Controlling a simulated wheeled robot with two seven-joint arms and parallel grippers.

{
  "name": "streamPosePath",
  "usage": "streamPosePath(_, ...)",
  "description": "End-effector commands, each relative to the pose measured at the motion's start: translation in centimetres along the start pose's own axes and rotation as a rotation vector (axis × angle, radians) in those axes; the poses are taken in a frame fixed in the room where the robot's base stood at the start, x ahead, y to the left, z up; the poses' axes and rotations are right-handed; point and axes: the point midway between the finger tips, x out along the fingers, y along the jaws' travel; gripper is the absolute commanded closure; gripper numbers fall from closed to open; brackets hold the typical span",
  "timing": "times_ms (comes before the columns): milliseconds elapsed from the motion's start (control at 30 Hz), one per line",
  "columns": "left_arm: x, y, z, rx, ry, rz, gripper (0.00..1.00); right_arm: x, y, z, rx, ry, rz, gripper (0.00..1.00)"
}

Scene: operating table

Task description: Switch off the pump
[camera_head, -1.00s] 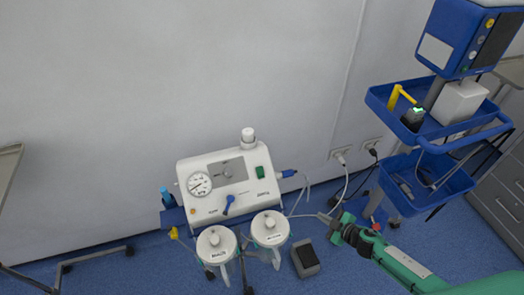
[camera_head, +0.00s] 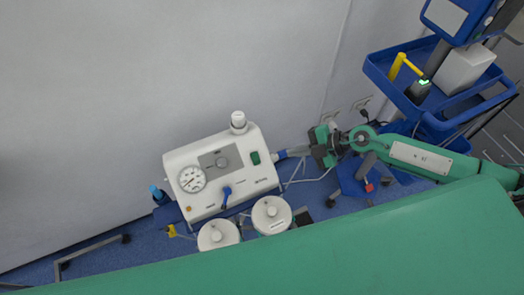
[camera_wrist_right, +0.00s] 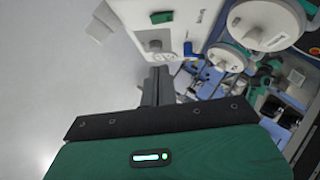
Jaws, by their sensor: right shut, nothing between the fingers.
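The pump (camera_head: 222,172) is a white box with a round gauge (camera_head: 191,179), a blue lever (camera_head: 227,194) and a green switch (camera_head: 255,157) at the right of its front panel. The fingers also show in the right wrist view (camera_wrist_right: 158,82). My left gripper is not in view.
Two lidded jars (camera_head: 271,213) stand in front of the pump. A blue trolley (camera_head: 376,69) with equipment stands at the right, behind my right arm. The wall is behind. A large green shape covers the bottom of the head view.

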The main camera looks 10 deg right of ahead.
Motion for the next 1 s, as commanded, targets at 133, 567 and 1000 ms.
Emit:
streamPosePath(133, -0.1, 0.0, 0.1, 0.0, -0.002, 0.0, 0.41, 0.2, 0.1, 0.0, 0.001, 0.0, 0.002, 1.0)
streamPosePath(567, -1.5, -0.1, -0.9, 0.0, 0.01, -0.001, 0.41, 5.6, 0.3, -0.1, 0.002, 0.001, 0.004, 1.0)
streamPosePath(1000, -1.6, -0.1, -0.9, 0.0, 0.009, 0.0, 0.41, 11.9, 0.0, 1.9, 0.002, -0.002, 0.002, 1.0)
